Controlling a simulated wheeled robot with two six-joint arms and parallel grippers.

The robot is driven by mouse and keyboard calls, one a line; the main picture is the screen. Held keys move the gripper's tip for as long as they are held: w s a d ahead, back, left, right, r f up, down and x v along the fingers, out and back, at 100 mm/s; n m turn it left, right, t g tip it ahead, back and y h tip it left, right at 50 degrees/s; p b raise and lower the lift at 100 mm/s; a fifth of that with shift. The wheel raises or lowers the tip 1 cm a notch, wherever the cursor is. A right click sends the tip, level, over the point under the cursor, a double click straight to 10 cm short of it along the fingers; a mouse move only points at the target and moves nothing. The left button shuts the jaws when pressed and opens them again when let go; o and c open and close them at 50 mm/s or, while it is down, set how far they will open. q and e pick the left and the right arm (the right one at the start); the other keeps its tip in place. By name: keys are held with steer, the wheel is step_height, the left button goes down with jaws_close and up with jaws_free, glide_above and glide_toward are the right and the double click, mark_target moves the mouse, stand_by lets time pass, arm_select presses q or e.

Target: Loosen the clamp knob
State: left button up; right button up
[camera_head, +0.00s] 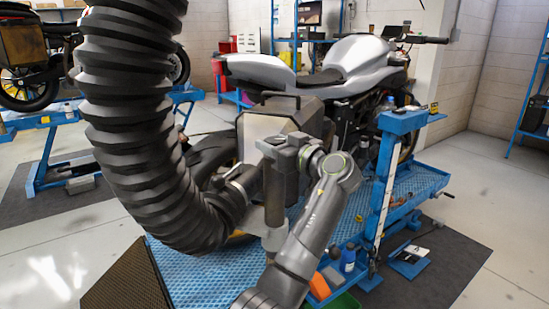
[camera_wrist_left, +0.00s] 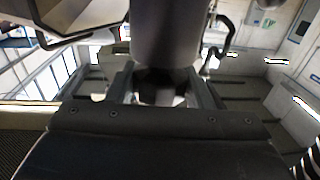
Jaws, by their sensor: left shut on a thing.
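My left gripper (camera_head: 280,150) is at the middle of the head view, beside the grey motorcycle case and just right of the black hose's end. In the left wrist view its two fingers stand either side of a small dark part, which I take as the clamp knob (camera_wrist_left: 160,88). The gripper is shut on it. A thick grey cylinder (camera_wrist_left: 168,35) rises directly above the knob there. In the head view a grey upright cylinder (camera_head: 275,195) hangs below the gripper. The gripper and arm hide the knob there. My right gripper is not in view.
A thick black corrugated hose (camera_head: 125,115) fills the left and curves down to the bike's rear. The silver motorcycle (camera_head: 350,60) stands on a blue lift table (camera_head: 195,275) with a blue post (camera_head: 385,185). Bottles and small items lie at its front right.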

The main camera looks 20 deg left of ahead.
arm_select(q)
steer(key=n+g+y+b, duration=0.1)
steer(key=n+g, duration=0.1)
steer(key=g, duration=0.1)
steer(key=shift+f+y, duration=0.1)
steer(key=shift+y, duration=0.2)
steer(key=shift+n+g+y+b, duration=0.55)
steer(key=shift+n+g, duration=0.55)
steer(key=shift+g, duration=0.6)
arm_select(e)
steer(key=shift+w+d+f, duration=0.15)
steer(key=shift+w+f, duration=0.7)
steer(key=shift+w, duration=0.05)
arm_select(q)
steer(key=shift+n+g, duration=0.6)
steer(key=shift+g, duration=0.2)
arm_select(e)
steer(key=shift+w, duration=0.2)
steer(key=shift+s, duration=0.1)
arm_select(q)
steer(key=o, duration=1)
steer(key=shift+c, duration=0.2)
